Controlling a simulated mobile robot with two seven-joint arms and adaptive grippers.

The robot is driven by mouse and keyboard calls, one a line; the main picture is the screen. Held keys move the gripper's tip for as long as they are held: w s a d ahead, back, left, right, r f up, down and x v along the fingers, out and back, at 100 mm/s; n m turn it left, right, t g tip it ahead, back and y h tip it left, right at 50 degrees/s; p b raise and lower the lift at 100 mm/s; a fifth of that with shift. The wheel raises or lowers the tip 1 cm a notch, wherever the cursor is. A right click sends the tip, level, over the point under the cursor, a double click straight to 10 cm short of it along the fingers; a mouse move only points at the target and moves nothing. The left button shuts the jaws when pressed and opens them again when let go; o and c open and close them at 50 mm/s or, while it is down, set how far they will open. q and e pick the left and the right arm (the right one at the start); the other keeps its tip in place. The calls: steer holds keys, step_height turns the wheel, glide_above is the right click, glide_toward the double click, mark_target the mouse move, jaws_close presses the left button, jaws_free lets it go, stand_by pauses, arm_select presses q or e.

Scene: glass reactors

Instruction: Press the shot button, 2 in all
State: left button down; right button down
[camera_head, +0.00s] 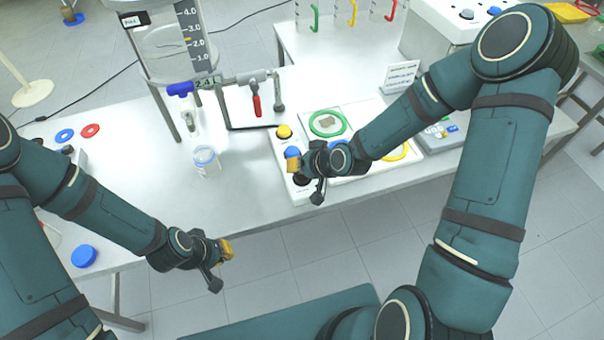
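A white button panel (280,153) lies on the white table near its front edge. It bears a yellow button (284,131), a blue button (293,152) and a dark button (301,180). I cannot read which one is the shot button. My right gripper (293,164), with yellow fingertips, is over the panel right by the blue button and partly covers it. I cannot tell whether it touches. My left gripper (228,249) hangs in front of the table edge, away from the panel, with nothing seen in it. The finger gap of both grippers is hard to make out.
A glass vessel (172,55) on a stand, with a blue-and-red-handled valve, is at the back left. A clear jar (206,161) stands left of the panel. A green ring (328,123), a white sign (400,76) and a keypad device (440,132) are to the right.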

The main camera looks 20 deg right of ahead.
mark_target(298, 174)
steer(key=shift+f+b, duration=0.45)
stand_by(0.7)
steer(key=shift+r, duration=0.15)
steer(key=shift+r+p, duration=0.5)
steer(key=shift+r, duration=0.25)
steer(key=shift+r+p, duration=1.75)
steer(key=shift+r, duration=0.85)
steer(key=shift+f, duration=0.1)
